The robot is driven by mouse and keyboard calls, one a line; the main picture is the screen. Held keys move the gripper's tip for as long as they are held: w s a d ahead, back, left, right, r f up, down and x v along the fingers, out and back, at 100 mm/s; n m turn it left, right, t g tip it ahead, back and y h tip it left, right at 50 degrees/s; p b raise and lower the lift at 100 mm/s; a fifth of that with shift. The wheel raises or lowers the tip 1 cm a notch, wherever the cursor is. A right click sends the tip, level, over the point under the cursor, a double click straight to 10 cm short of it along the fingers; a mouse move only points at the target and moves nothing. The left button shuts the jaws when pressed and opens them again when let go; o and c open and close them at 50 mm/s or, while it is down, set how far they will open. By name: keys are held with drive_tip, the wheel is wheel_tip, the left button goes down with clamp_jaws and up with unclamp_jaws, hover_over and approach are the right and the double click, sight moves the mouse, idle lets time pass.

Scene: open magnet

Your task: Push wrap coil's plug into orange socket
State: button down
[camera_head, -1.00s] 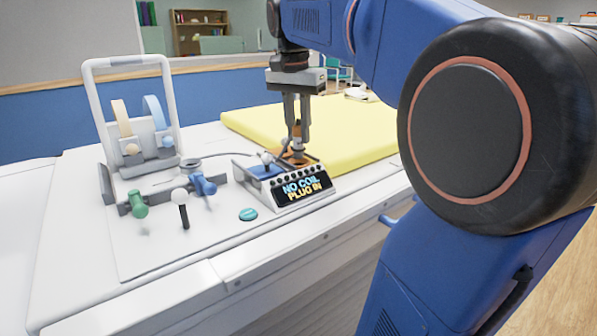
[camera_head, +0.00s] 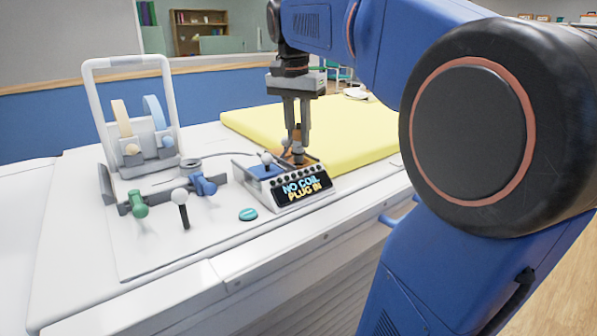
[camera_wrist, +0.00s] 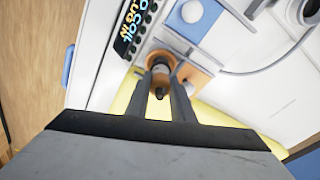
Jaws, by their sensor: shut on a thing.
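My gripper (camera_head: 300,142) points straight down over the orange socket (camera_head: 293,161) at the back right of the control box. It is shut on a dark plug with an orange-brown part (camera_wrist: 160,76). In the wrist view the plug sits between my fingertips (camera_wrist: 163,84), over the orange socket plate (camera_wrist: 196,76). I cannot tell how deep the plug is in the socket. The box display (camera_head: 303,187) reads "NO COIL PLUG IN". A grey cable (camera_head: 225,155) runs left from the box area towards a small grey ring (camera_head: 191,165).
A blue socket area (camera_head: 265,171) with a white ball knob lies left of the orange one. A white frame holds cream and blue loops (camera_head: 124,118) at left. Green and blue handles (camera_head: 138,203) and a white-knobbed lever stand in front. A yellow mat (camera_head: 350,137) lies behind.

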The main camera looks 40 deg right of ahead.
drive_tip(key=shift+f, duration=1.25)
idle(0.3)
drive_tip(key=c, duration=1.5)
unclamp_jaws()
drive_tip(key=shift+o, duration=0.2)
drive_tip(key=shift+r, duration=0.1)
wheel_tip(320, 180, up, 17)
drive_tip(key=a, duration=0.2)
drive_tip(key=shift+s, duration=0.4)
